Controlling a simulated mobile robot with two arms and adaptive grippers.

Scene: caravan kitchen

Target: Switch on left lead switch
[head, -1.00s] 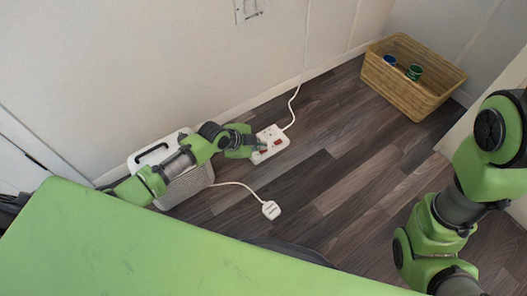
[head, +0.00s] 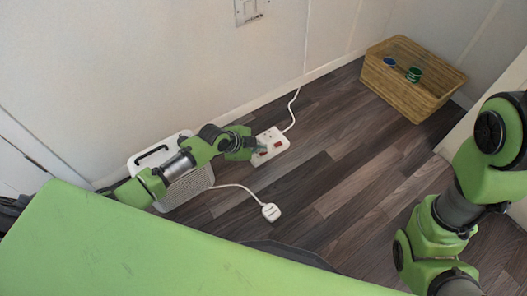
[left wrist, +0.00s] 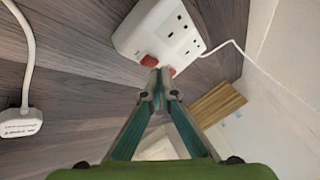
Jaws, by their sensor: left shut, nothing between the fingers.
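The white extension lead (head: 271,141) lies on the floor by the wall, with two sockets and two red switches. In the left wrist view, one red switch (left wrist: 149,62) is just left of my fingertips and the other red switch (left wrist: 171,71) is just right of them. My left gripper (left wrist: 160,82) is shut and empty, its tips over the switch end of the lead. Whether the tips touch a switch, I cannot tell. In the head view my left gripper (head: 257,152) reaches the lead's near left end. My right arm shows at the right; its gripper is out of view.
A white heater-like box (head: 186,189) stands by the wall under my left arm. A white plug (head: 271,212) on a cable lies on the floor. A wicker basket (head: 408,90) holding blue and green items is at the back right. Wooden floor (head: 345,150) is clear between.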

